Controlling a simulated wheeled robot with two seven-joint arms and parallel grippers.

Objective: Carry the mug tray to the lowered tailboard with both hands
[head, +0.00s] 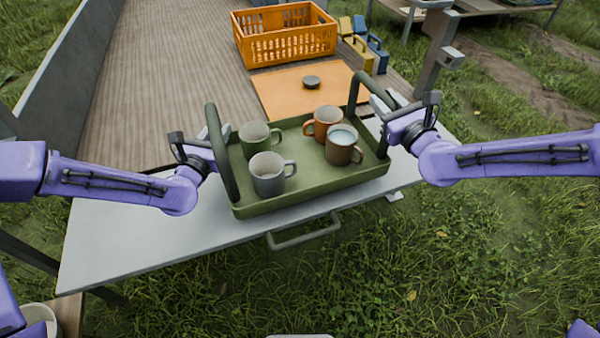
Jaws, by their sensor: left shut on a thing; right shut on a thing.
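The green mug tray (318,192) is over the grey lowered tailboard (130,245); I cannot tell whether it touches the board. It looks about level. It carries a green mug (256,145), a grey mug (266,178), an orange mug (325,122) and a brown mug (341,152) with pale liquid in it, all upright. My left gripper (212,150) is shut on the tray's left handle (217,145). My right gripper (380,115) is shut on the tray's right handle (359,92). The fingertips are partly hidden by the handles.
Behind the tray, an orange board (285,85) with a small dark round object (312,82) lies on the wooden bed (155,80). An orange crate (285,45) stands further back, beside blue and yellow items (368,50). The tailboard's left part is bare. Grass lies in front.

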